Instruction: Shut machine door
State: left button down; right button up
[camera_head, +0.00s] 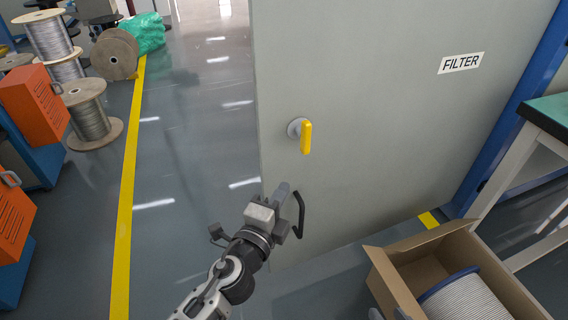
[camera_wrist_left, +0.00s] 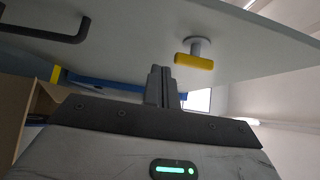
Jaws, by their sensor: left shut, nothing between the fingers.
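The machine door (camera_head: 370,100) is a large grey panel with a FILTER label (camera_head: 461,63). Its left edge stands out over the open floor, and its right side is by a blue frame post (camera_head: 510,115). It carries a yellow turn handle (camera_head: 306,138) on a round base and, lower, a black pull handle (camera_head: 299,212). My left gripper (camera_head: 283,189) is shut and empty, in front of the door near the black handle. In the left wrist view, my left gripper (camera_wrist_left: 161,72) is close to the door face; the yellow handle (camera_wrist_left: 195,62) and black handle (camera_wrist_left: 50,32) also show.
An open cardboard box (camera_head: 398,283) with a cable spool (camera_head: 466,300) stands at the lower right, near a green-topped table (camera_head: 553,112). Wire spools (camera_head: 90,115) and orange cabinets (camera_head: 35,103) are at left. The floor between the yellow line (camera_head: 126,200) and the door is clear.

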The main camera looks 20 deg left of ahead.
pick_arm(q)
send_near(290, 154)
jog(key=w+d, duration=0.3)
jog(key=d, duration=0.1)
jog(key=shift+w+a, duration=1.45)
